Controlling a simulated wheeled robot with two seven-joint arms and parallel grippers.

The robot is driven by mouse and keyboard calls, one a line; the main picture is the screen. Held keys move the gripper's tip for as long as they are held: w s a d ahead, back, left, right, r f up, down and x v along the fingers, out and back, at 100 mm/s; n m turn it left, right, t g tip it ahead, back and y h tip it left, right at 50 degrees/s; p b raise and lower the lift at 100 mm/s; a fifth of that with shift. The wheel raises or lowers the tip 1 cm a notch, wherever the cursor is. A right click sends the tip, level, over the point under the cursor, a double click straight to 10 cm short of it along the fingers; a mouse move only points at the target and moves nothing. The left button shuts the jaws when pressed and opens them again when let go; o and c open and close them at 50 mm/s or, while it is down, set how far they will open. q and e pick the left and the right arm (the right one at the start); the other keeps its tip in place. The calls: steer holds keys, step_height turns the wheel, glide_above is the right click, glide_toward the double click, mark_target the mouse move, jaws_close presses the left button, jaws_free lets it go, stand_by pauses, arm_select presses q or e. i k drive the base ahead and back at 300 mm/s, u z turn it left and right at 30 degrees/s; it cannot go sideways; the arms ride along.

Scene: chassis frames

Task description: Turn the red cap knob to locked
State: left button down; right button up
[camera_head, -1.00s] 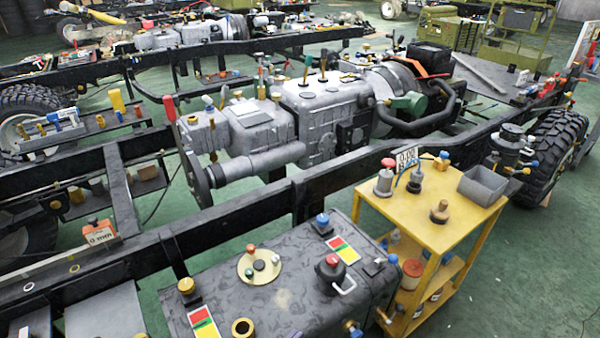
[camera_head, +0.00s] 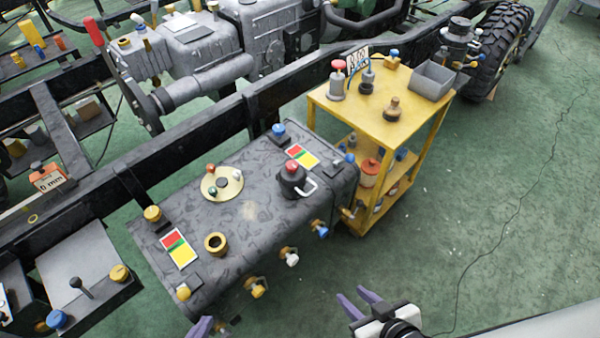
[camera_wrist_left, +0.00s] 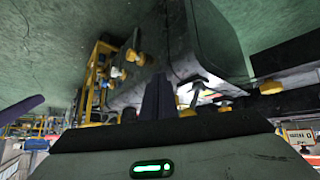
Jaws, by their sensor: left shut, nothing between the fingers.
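A black knob with a red cap (camera_head: 292,175) stands on top of the dark grey tank (camera_head: 240,240), near its right end. A pale curved handle sits at its side, and a red, yellow and green label (camera_head: 302,156) lies just behind it. I cannot read a pointer on the knob. My left gripper (camera_head: 203,327) shows only at the bottom edge, in front of the tank and well away from the knob; it is shut and empty. My right gripper (camera_head: 357,296) is open and empty over the green floor, to the lower right of the tank.
The tank top also holds a round brass plate (camera_head: 222,183), a brass ring (camera_head: 216,244) and a second colour label (camera_head: 178,249). Valves stick out of its front side. A yellow cart (camera_head: 375,125) with another red-topped part (camera_head: 338,80) stands close behind right. The floor at right is clear.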

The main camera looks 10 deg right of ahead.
mark_target(291, 166)
steer(key=z, duration=0.1)
steer(key=k, duration=1.05)
steer(key=u, duration=1)
steer(key=i, duration=1.2)
steer(key=z, duration=0.8)
